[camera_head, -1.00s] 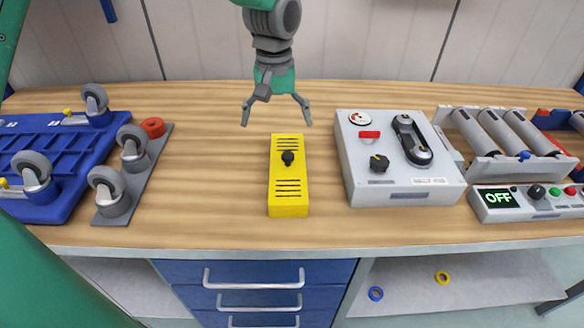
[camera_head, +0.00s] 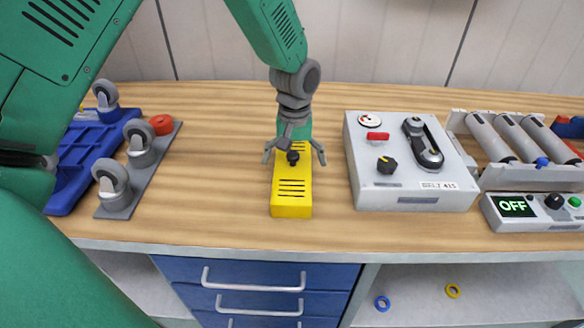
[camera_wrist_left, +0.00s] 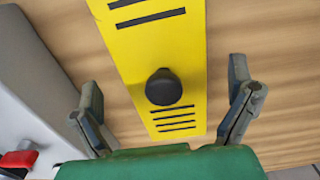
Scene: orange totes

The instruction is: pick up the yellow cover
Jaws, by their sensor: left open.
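The yellow cover (camera_head: 291,198) lies on the wooden bench in the middle of the head view, with black slots and a black knob (camera_head: 293,157) on top. My left gripper (camera_head: 294,158) is open above its far part, with one finger to each side of the cover. In the left wrist view the cover (camera_wrist_left: 158,50) runs between the two spread fingers, and its knob (camera_wrist_left: 163,87) sits between them and ahead of the palm. Whether the fingers touch the cover cannot be told. My right gripper is not in view.
A grey control box (camera_head: 411,190) stands close to the right of the cover. Rollers (camera_head: 520,138) and an OFF panel (camera_head: 535,208) are farther right. Casters (camera_head: 139,137) and a red ring (camera_head: 162,125) are at left. The bench left of the cover is clear.

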